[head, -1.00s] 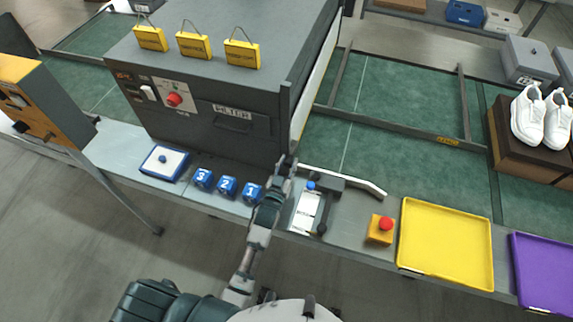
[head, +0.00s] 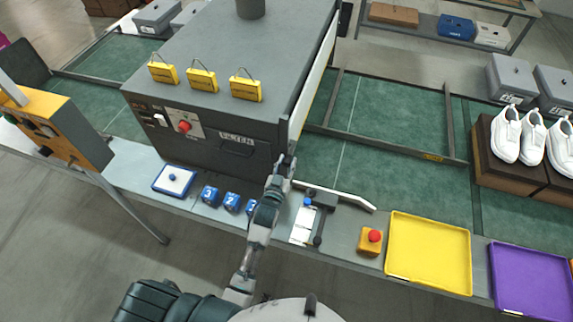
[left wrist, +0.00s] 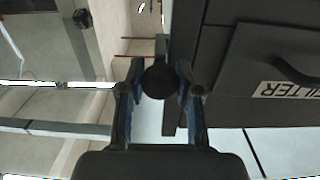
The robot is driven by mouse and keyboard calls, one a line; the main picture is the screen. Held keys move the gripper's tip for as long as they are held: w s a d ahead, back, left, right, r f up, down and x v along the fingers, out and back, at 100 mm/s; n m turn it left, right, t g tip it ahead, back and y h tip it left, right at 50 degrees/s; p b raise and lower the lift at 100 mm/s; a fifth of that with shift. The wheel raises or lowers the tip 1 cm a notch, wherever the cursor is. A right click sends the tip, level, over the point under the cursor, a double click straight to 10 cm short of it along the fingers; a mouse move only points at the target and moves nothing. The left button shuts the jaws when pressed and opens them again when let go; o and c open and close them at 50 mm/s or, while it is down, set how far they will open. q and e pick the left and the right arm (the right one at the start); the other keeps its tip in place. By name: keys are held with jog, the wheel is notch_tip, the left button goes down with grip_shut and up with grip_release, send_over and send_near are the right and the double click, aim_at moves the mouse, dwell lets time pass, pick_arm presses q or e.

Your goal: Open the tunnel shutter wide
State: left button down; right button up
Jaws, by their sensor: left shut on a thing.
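The tunnel (head: 215,105) is a dark grey box over the green conveyor, with a FILTER drawer on its front. Its shutter (head: 313,78) is a pale upright panel along the tunnel's right end, seen almost edge-on. My left gripper (head: 288,160) is at the lower front corner of the shutter. In the left wrist view my left gripper (left wrist: 160,75) is shut on a round dark knob (left wrist: 159,84), which sits between its two fingers. The tunnel front with the FILTER label shows right of it. The knob is hidden in the head view. My right gripper is not in view.
Blue numbered blocks (head: 231,201) stand left of my left arm. A small lever fixture (head: 305,222), a red button on a yellow base (head: 370,241), a yellow tray (head: 428,252) and a purple tray (head: 530,277) lie to the right. White shoes (head: 507,135) stand on a brown box.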

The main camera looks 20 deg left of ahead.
pick_arm(q)
jog(key=shift+r+p, duration=1.55)
jog(key=shift+r, duration=0.75)
jog(key=c, duration=0.8)
grip_release()
jog(key=shift+w+f, duration=0.1)
jog(key=s, duration=1.2)
jog(key=shift+a, duration=0.1)
